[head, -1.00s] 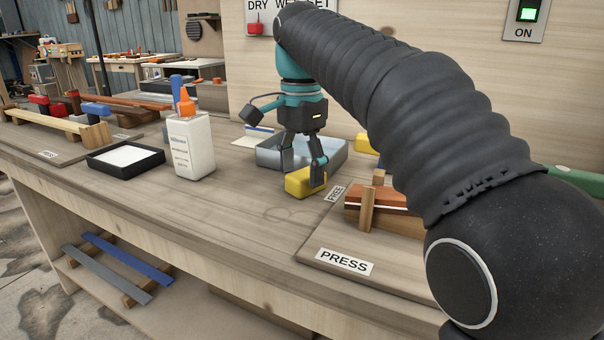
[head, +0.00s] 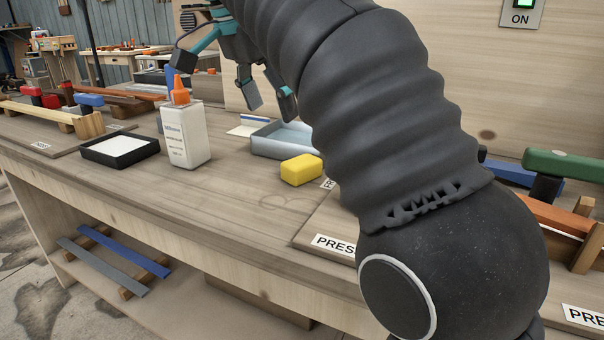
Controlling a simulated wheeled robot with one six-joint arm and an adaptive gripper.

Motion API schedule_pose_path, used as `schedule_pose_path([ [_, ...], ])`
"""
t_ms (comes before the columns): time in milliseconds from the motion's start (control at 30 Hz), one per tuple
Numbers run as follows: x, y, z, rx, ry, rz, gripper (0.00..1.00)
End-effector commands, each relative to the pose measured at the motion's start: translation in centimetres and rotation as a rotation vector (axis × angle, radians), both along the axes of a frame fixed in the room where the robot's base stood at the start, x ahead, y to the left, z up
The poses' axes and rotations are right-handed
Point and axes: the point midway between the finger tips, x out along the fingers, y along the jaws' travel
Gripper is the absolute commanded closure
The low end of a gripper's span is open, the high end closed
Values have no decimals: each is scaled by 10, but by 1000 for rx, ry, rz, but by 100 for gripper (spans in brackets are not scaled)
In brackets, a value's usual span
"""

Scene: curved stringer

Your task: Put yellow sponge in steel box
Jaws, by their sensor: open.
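The yellow sponge (head: 301,169) lies on the bench top in front of the steel box, outside it. The steel box (head: 278,146) is a shallow, open grey tray; its right part is hidden behind my arm. My gripper (head: 270,106) hangs above and behind the sponge, over the region of the steel box. Its two fingers are spread apart with nothing between them. The sponge is clear of the fingers.
A white glue bottle (head: 186,133) with an orange tip stands left of the sponge. A black tray (head: 120,150) with white content lies further left. A PRESS board is partly hidden by my arm. Bench top between bottle and sponge is free.

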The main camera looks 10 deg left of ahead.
Motion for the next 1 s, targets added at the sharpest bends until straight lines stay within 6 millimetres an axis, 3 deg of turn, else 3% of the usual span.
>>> schedule_pose_path([
  [167,4,-15,3,-37,-34,-52,25],
  [500,20,-29,-52,-38,-30,-55,25],
  [867,29,-35,-77,-36,-32,-53,25],
  [1000,36,-37,-97,-37,-30,-55,25],
])
